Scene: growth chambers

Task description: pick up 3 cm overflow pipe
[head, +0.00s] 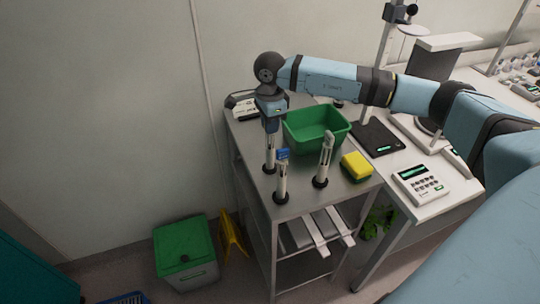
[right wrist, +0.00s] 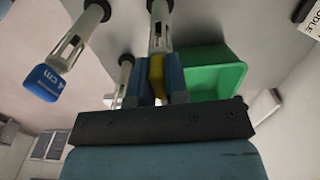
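Three slim upright pipes with grey slotted tops and black bases stand on a steel cart. The back-left pipe (head: 270,154) is directly below my right gripper (head: 272,118), its top close to the fingertips. In the right wrist view, this pipe (right wrist: 160,32) lines up with the gap between the blue fingers of my right gripper (right wrist: 157,72); a yellow patch shows in that gap. The front pipe (head: 281,183) carries a blue tag (right wrist: 43,84) reading 4 cm. A third pipe (head: 323,163) stands to the right. I cannot read a 3 cm label. My left gripper is not seen.
A green bin (head: 309,132) and a yellow-green sponge (head: 356,166) lie on the cart (head: 312,204), near the pipes. A keypad device (head: 420,184) and a black scale (head: 377,138) are on the bench at right. A lidded green box (head: 184,243) stands on the floor.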

